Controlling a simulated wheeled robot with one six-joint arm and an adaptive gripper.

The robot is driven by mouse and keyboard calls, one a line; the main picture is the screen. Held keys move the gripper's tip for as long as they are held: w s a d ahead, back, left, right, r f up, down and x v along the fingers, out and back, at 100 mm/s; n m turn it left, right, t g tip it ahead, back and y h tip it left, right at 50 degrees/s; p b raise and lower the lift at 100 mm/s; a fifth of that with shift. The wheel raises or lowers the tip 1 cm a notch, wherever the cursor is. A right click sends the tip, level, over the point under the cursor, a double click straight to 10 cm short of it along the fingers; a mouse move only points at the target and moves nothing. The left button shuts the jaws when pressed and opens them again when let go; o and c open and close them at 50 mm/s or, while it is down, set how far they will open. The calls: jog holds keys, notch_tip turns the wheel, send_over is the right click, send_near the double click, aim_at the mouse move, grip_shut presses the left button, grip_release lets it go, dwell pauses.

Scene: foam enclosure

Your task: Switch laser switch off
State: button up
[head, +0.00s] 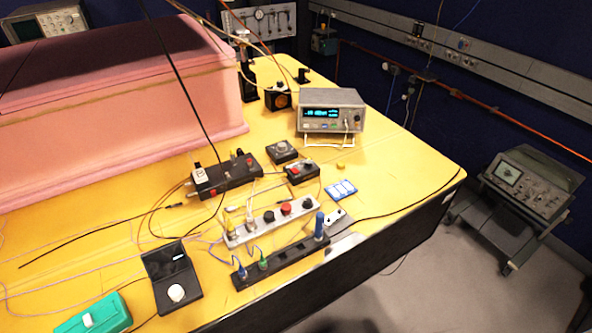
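My gripper is not in view. No label marks the laser switch, so I cannot tell which device it is. Several boxes with controls sit on the yellow table (395,165). A teal box (95,315) with a white part on top is at the lower left, cut by the bottom edge. A black box with a red control (301,172) and a small dark box with a knob (282,152) are near the middle. A long black box (228,177) with plugs stands left of them. A small grey switch box (337,217) is near the front right edge. Switch positions are too small to read.
A pink foam enclosure (120,120) fills the table's left rear. A lit meter (332,110) stands at the back right. Silver (272,219) and black (280,262) connector strips lie near the front edge. Loose cables cross the table. An oscilloscope cart (520,195) stands on clear floor at right.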

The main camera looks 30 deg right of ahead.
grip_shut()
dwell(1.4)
